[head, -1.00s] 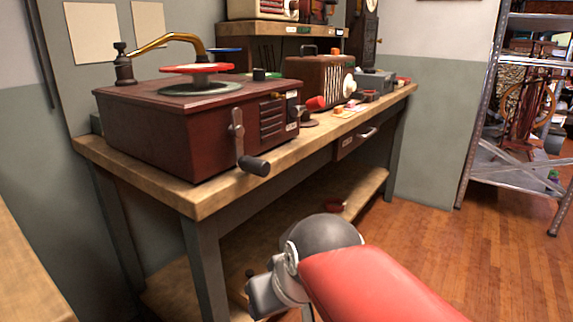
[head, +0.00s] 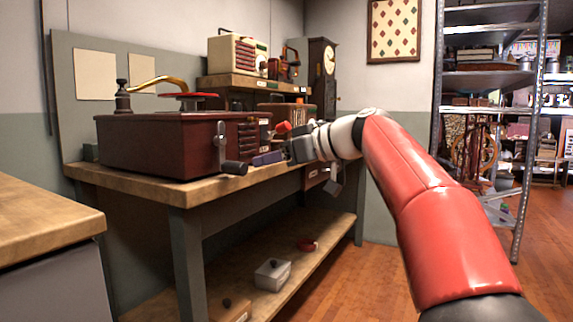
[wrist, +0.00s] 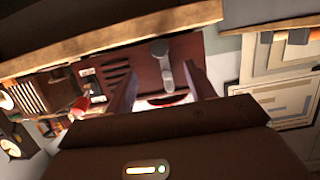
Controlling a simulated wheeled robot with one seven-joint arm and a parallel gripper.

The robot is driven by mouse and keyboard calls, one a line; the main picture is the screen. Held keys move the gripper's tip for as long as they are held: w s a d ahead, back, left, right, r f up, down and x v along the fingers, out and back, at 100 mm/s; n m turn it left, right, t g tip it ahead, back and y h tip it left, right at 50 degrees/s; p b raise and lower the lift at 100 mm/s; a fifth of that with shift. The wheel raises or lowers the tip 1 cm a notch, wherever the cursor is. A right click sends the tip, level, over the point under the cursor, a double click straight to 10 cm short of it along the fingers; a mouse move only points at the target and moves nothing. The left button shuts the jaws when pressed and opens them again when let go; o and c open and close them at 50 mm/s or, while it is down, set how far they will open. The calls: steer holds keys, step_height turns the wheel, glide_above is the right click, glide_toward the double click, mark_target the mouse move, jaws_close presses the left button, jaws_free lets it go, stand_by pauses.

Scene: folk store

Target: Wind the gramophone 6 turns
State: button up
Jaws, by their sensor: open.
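The gramophone (head: 160,143) is a dark red wooden box on the workbench, with a brass tone arm (head: 160,84) and a red disc on top. Its metal crank (head: 221,145) hangs down on the near side, ending in a dark handle knob (head: 233,167). Nothing is held.
The workbench (head: 185,189) carries a radio (head: 238,52) on a raised shelf and a clock (head: 322,75) behind. A wooden counter (head: 45,215) stands at left, metal shelving (head: 490,13) at right. The floor between is clear.

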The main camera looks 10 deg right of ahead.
mark_target(244, 165)
steer(key=p+x, duration=0.3)
steer(key=x, duration=0.7)
steer(key=shift+a, duration=0.1)
steer(key=shift+b, duration=0.35)
steer(key=shift+c, duration=0.2)
steer(key=c, duration=0.8)
